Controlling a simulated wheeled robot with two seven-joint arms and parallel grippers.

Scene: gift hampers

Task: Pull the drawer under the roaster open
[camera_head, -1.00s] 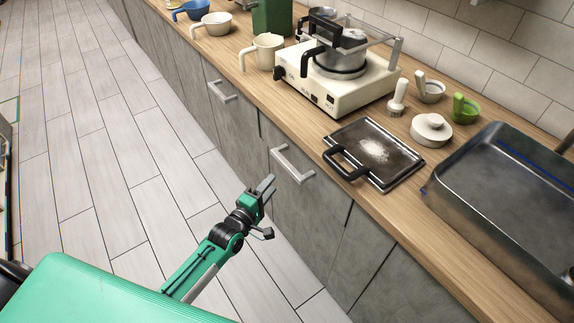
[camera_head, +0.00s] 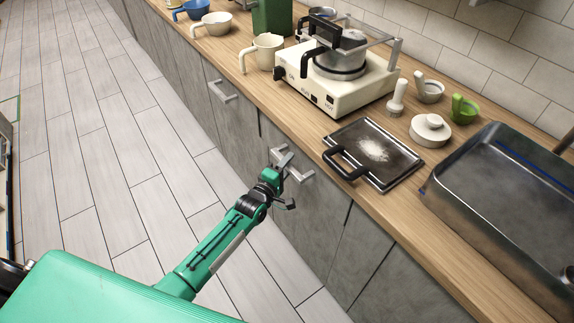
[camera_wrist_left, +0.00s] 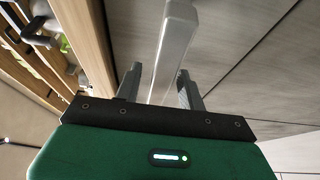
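A drawer (camera_head: 322,205) with a metal bar handle (camera_head: 303,175) is flush in the grey cabinet front, below the counter edge. My left gripper (camera_head: 281,157) is at the handle and hides part of it. In the left wrist view, the handle (camera_wrist_left: 176,35) runs between my two fingers (camera_wrist_left: 159,85), which stand apart on either side of it with gaps showing. The cream roaster (camera_head: 330,90), with a metal pot on top, stands on the counter above and behind. My right gripper is not in view.
A black-handled tray (camera_head: 385,160) with white powder lies on the counter above the drawer, its handle near the edge. A large metal basin (camera_head: 510,190) is at the right. Another drawer handle (camera_head: 222,91) is farther left. The tiled floor (camera_head: 110,150) is clear.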

